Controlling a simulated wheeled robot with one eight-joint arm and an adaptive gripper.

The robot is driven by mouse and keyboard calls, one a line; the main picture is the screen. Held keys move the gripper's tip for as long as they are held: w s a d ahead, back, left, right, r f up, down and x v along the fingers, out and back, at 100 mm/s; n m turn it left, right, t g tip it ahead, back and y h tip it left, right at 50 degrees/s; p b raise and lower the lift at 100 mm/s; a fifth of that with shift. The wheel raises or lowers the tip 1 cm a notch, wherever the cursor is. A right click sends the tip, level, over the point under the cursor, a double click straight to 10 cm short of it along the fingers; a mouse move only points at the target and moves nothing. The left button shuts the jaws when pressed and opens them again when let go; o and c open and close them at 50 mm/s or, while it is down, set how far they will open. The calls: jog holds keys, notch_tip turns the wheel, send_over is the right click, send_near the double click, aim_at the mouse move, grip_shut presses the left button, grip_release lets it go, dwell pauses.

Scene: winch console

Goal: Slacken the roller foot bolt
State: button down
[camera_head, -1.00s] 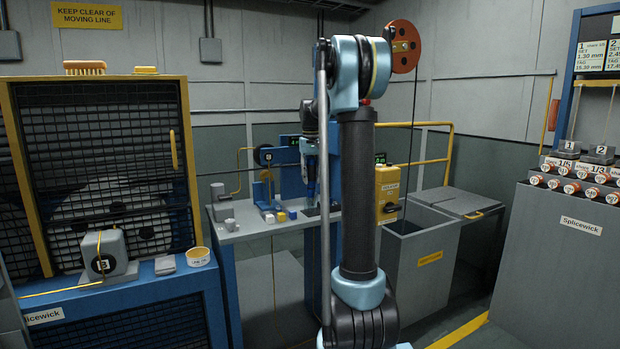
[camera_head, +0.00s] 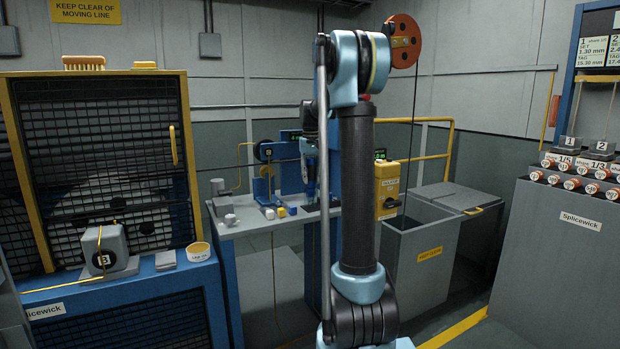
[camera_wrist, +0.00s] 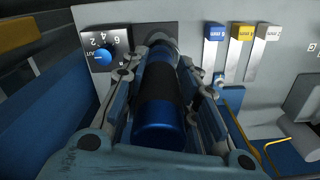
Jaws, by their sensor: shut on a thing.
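My gripper (camera_wrist: 160,100) is shut on a blue cylindrical tool (camera_wrist: 158,128) with a black band, one finger on each side. It also shows in the head view, where my gripper (camera_head: 311,172) is over the right part of the grey bench top, pointing down. In the wrist view the tool's far end runs to a grey round part (camera_wrist: 163,43) against a dark plate. I cannot tell whether they touch. The roller foot bolt cannot be made out; the tool and fingers may hide it.
A dial (camera_wrist: 103,57) with numbers is left of the tool. A yellow box (camera_head: 387,190) and grey bin (camera_head: 420,250) are right of the bench (camera_head: 255,226).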

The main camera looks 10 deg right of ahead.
jog(key=shift+f, duration=0.4)
jog(key=c, duration=1.2)
grip_release()
